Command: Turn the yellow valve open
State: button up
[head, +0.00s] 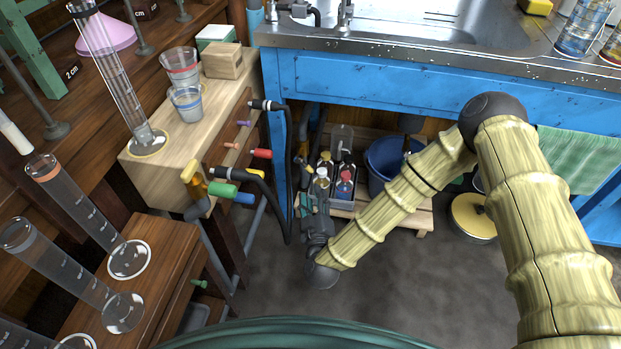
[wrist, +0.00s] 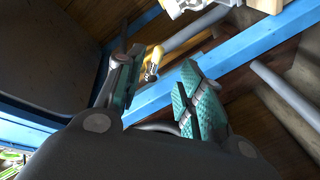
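In the head view, a yellow valve handle (head: 193,180) stands at the front edge of the left bench, beside a green-and-blue fitting (head: 228,193). My gripper (head: 306,184) is to its right, across a gap, in front of the sink cabinet. In the wrist view my gripper (wrist: 160,70) is open, its two teal-padded fingers apart and nothing held. A small yellow handle (wrist: 153,61) shows between and beyond the fingertips. It looks like the valve handle, but I cannot be sure. It appears apart from both fingers.
Black hoses (head: 288,185) hang between the bench and the blue sink cabinet (head: 390,85). Glass cylinders (head: 85,220) and beakers (head: 187,103) stand on the left. A bottle crate (head: 343,203) and blue bucket (head: 384,165) are behind my gripper. The floor between is clear.

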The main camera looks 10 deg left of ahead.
aim_at(311, 172)
jog(key=b+x, duration=0.5)
jog(key=x, duration=0.5)
jog(key=shift+w+a+f+b, duration=0.1)
jog(key=shift+w+b, duration=0.1)
jog(key=shift+b, duration=0.2)
jog(key=shift+w+a, duration=0.1)
jog(key=shift+w, duration=0.4)
grip_shut()
